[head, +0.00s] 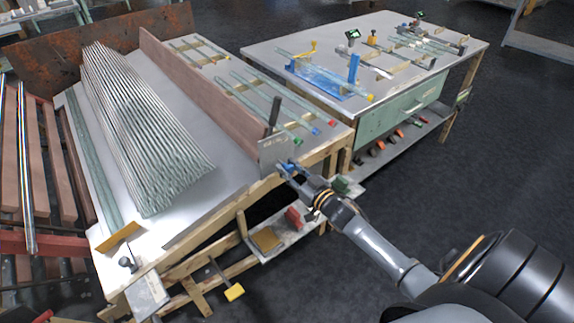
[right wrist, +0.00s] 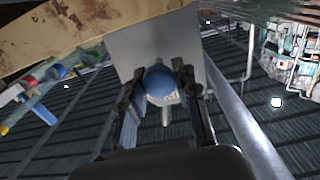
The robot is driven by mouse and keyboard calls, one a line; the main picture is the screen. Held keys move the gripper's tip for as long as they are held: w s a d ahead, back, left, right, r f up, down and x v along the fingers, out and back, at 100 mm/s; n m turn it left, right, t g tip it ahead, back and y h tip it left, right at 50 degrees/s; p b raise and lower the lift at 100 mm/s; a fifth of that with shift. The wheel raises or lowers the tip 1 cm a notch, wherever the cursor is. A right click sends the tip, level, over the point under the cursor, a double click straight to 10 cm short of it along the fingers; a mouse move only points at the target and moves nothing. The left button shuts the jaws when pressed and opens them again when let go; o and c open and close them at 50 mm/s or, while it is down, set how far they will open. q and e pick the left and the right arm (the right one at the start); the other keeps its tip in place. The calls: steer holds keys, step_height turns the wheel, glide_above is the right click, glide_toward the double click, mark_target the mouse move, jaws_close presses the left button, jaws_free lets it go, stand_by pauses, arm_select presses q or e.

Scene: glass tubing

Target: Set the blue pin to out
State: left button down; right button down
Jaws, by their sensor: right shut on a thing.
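The blue pin (right wrist: 160,84) has a round blue knob and a short pale shaft. In the right wrist view it sits between the two fingers of my right gripper (right wrist: 160,90), in front of a grey metal plate (right wrist: 188,42). In the head view my right gripper (head: 286,168) is at the plate (head: 276,150) on the near corner of the left bench, with a bit of the blue knob showing. My right gripper is shut on the blue pin. How far the pin sits in the plate is hidden. My left gripper is not in view.
A dark lever (head: 274,112) stands just behind the plate. A bundle of glass tubes (head: 140,125) lies on the left bench (head: 205,205). Tubes with coloured ends (head: 262,97) lie behind a brown board (head: 205,90). A second bench (head: 385,25) stands at the back right. The floor (head: 480,170) at right is clear.

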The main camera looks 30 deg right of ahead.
steer(key=c, duration=1)
jaws_free()
steer(key=s, duration=1.2)
steer(key=shift+d, duration=0.45)
